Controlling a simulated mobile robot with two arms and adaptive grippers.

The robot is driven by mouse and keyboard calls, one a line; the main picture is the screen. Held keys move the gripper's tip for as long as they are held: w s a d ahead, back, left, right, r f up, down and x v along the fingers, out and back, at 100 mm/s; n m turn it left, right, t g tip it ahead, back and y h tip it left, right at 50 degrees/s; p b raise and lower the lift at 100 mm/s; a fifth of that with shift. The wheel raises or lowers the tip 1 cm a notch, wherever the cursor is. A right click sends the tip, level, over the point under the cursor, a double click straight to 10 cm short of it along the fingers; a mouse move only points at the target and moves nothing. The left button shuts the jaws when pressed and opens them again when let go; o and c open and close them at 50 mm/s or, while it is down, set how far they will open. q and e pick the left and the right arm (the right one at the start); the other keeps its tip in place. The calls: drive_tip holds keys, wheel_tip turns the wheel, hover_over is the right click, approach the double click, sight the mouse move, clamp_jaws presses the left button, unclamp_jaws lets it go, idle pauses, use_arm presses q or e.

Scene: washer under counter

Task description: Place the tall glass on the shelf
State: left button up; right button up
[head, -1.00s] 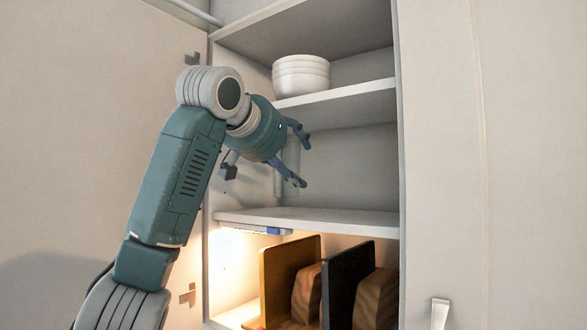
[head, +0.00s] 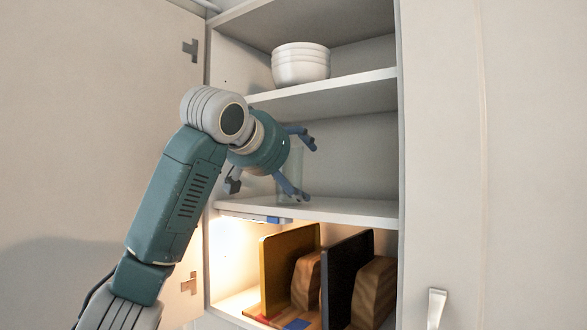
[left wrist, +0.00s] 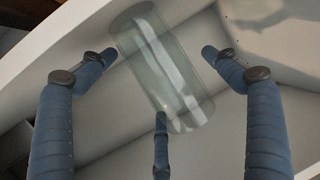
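The tall glass (head: 291,160) is clear and hard to make out. In the head view it is upright at the middle shelf (head: 345,210), behind my left gripper (head: 308,170). In the left wrist view the glass (left wrist: 165,75) lies between the spread blue fingers of the left gripper (left wrist: 160,60). The fingers look apart and open around it, with the lower finger overlapping its near end. The glass's base appears at the shelf surface, but the gripper partly hides it, so full contact is hard to tell. My right gripper is not in view.
Stacked white bowls (head: 300,63) stand on the upper shelf (head: 345,92). Below are a yellow board (head: 285,270), a dark board (head: 345,275) and wooden blocks. Cabinet walls border the shelf on both sides. The middle shelf is clear right of the glass.

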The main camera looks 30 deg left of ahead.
use_arm(q)
drive_tip(key=shift+r, duration=0.25)
drive_tip(key=b+v, duration=0.5)
drive_tip(key=v, duration=0.7)
drive_tip(key=shift+b, duration=0.3)
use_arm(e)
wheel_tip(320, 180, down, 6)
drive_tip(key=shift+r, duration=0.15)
